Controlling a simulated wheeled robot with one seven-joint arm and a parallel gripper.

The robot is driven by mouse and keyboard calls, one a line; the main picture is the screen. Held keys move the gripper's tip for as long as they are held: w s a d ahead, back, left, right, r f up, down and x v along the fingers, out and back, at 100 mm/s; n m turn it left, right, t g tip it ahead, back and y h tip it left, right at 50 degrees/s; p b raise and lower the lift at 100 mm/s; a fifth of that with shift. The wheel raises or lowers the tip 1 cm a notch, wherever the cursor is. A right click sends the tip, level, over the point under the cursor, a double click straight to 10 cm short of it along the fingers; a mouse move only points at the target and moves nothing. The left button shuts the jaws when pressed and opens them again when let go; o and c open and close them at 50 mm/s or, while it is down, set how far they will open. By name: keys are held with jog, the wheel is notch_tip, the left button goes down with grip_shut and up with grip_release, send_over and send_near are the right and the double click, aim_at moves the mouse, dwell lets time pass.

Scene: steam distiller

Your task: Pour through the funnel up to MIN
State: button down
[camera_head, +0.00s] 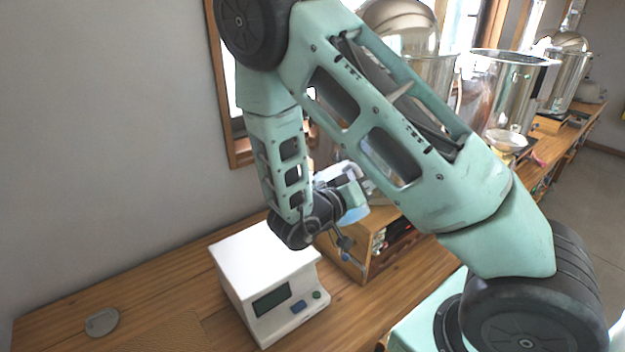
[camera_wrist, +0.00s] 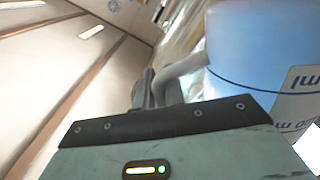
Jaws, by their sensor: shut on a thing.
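My gripper (camera_head: 345,188) is shut on the handle (camera_wrist: 185,72) of a measuring jug. The jug's bluish, see-through wall (camera_wrist: 250,45) fills the right of the wrist view, with a dark line and a label marked "ml". In the head view, a small part of the jug (camera_head: 353,215) shows as pale blue below the gripper. The jug's mouth and any liquid level are not clear. A pale shallow bowl-like piece (camera_head: 507,139) sits at the right; I cannot tell whether it is the funnel. No MIN mark is readable.
A white box with a display and buttons (camera_head: 265,265) stands on the wooden counter (camera_head: 170,290). A wooden stand (camera_head: 360,245) is behind it. A domed steel vessel (camera_head: 400,25), an open steel pot (camera_head: 510,80) and another distiller (camera_head: 568,65) stand farther back. The left counter is mostly clear.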

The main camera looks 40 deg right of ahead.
jog(key=shift+w+r+n+p, duration=0.2)
jog(key=shift+r+n+p, duration=0.2)
jog(key=shift+r+p, duration=0.2)
dwell(0.9)
jog(key=s+f+m+b, duration=0.6)
jog(key=f+m+b, duration=0.3)
jog(key=f+b, duration=0.4)
jog(key=b, duration=0.3)
jog(key=shift+s+d+m, duration=0.15)
jog(key=shift+s+m, duration=0.05)
jog(key=shift+m, duration=0.2)
dwell(4.2)
